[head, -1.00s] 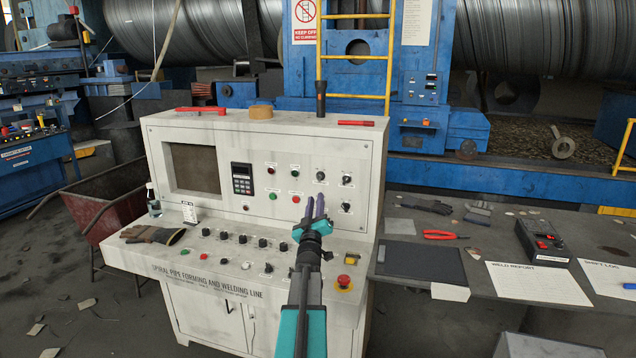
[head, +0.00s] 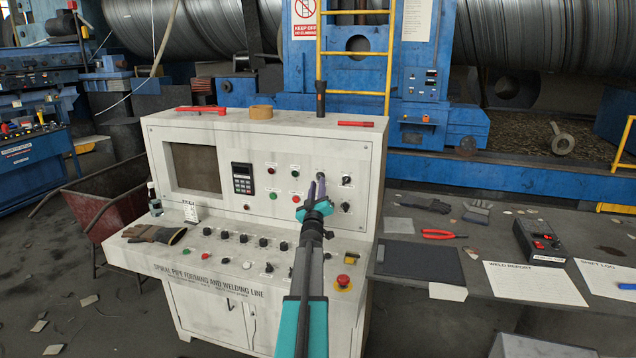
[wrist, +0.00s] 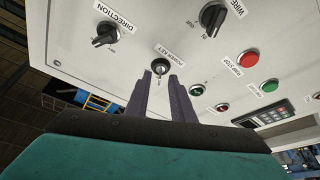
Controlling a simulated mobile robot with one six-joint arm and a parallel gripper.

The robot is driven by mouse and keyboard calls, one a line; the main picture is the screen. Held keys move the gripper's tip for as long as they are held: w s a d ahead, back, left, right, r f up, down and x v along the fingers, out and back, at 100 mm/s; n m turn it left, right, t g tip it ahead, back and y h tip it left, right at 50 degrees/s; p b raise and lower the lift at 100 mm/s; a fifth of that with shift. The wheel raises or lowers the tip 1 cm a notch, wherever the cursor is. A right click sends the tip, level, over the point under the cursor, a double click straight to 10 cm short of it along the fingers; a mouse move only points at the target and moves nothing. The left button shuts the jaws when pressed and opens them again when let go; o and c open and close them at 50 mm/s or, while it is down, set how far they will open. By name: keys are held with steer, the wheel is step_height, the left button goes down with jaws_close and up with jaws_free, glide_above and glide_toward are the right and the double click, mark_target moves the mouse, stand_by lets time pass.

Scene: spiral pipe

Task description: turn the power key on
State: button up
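The power key (wrist: 160,68) sits in a round dark lock on the sloping-up front panel of the grey control console (head: 230,130). Its label reads POWER KEY in the wrist view. My gripper (wrist: 160,77) points at it, with two purple fingers apart and the key showing between their tips. I cannot tell whether either finger touches the key. In the head view my gripper (head: 317,181) is in front of the upper right of the panel, and its fingertips largely cover the key.
The DIRECTION knob (wrist: 105,34) and WIRE knob (wrist: 212,17) flank the key. Green (wrist: 197,90) and red (wrist: 247,58) buttons are close by. A red emergency button (head: 343,280) is on the lower desk. A flashlight (head: 320,98) stands on the console top.

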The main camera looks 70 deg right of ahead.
steer(key=shift+x, duration=0.9)
jaws_close()
